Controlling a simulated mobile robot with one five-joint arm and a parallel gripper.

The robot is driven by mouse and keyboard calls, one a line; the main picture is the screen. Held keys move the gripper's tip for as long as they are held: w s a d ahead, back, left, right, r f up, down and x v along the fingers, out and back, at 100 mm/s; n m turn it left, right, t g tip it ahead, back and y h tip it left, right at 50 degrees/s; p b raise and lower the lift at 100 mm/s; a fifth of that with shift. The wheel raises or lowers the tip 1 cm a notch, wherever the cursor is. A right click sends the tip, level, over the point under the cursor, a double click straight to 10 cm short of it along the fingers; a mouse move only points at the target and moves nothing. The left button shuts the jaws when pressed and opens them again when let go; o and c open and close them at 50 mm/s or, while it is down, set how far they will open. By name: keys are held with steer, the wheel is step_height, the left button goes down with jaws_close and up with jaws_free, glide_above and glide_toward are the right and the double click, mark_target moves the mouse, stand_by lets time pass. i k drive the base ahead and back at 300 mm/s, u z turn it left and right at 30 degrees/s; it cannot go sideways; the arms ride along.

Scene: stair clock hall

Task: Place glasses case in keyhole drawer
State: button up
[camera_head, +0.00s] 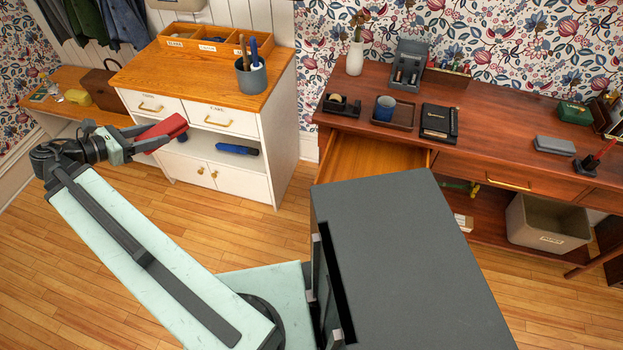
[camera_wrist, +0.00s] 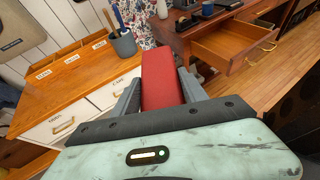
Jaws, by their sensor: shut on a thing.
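My gripper (camera_head: 150,137) is shut on a red oblong case (camera_head: 168,131), which looks like the glasses case. It holds the case in the air in front of the white cabinet. In the wrist view the red case (camera_wrist: 160,80) points away between the two fingers. An open, wooden drawer (camera_head: 372,157) sticks out of the left end of the red-brown desk (camera_head: 480,115). It also shows in the wrist view (camera_wrist: 232,50) at the upper right, apart from the gripper, and its visible inside looks empty. I cannot make out a keyhole.
The white cabinet (camera_head: 270,128) has shut drawers and a blue case (camera_head: 237,149) on its open shelf. A pen cup (camera_head: 251,78) and wooden organiser (camera_head: 215,42) stand on top. A grey case (camera_head: 554,145) lies on the desk. Bare floor separates cabinet and desk.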

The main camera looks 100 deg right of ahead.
mark_target(391, 171)
steer(key=i, duration=2.05)
steer(key=z, duration=3.8)
steer(key=i, duration=1.05)
steer(key=z, duration=0.1)
